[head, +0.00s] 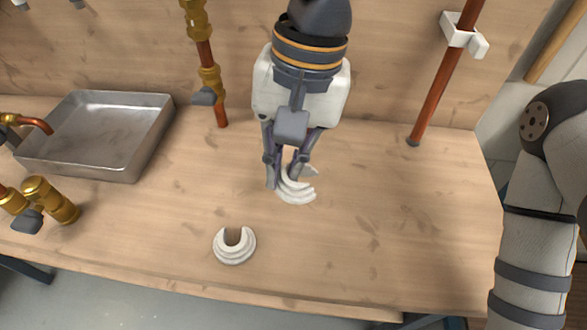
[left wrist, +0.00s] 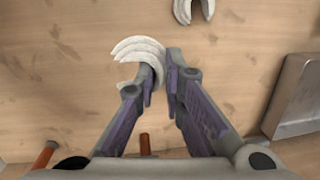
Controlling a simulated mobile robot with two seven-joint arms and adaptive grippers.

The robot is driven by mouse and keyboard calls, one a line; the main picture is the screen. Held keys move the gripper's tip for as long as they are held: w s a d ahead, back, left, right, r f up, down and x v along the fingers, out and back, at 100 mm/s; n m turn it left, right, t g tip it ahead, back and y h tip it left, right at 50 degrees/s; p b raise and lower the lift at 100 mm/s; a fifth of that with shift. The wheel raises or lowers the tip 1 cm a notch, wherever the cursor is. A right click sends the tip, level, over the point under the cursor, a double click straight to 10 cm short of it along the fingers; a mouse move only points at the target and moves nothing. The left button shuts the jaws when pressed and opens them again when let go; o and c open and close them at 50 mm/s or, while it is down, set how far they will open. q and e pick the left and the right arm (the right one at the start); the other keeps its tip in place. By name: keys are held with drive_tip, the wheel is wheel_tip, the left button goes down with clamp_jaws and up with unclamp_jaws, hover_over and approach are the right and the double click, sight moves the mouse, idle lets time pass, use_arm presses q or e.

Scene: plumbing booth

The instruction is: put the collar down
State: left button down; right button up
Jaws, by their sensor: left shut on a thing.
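A white, ridged, C-shaped collar (head: 296,191) is in my left gripper (head: 288,176), over the middle of the workbench. The left gripper is shut on one side of it. In the left wrist view the collar (left wrist: 138,48) shows around the left fingertip, with its curved body reaching out to the left; the fingers (left wrist: 163,78) hide part of it. I cannot tell whether it touches the bench top. My right gripper is out of view; only my right arm shows at the right edge of the head view.
A second white C-shaped collar (head: 233,252) lies on the wooden bench (head: 375,240) near its front edge. A metal tray (head: 95,135) stands at the left, with brass fittings (head: 60,200) in front. Copper pipes (head: 440,85) rise at the back. The bench right of centre is clear.

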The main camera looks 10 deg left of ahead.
use_arm(q)
drive_tip(key=w+f, duration=0.1)
drive_tip(key=f, duration=0.1)
drive_tip(key=w+f, duration=0.2)
drive_tip(key=w+f+b, duration=0.1)
drive_tip(key=f, duration=0.1)
drive_tip(key=shift+w+a, duration=0.1)
drive_tip(key=shift+w, duration=0.15)
drive_tip(key=shift+f, duration=1.3)
drive_tip(key=shift+f, duration=0.1)
drive_tip(key=c, duration=1.7)
unclamp_jaws()
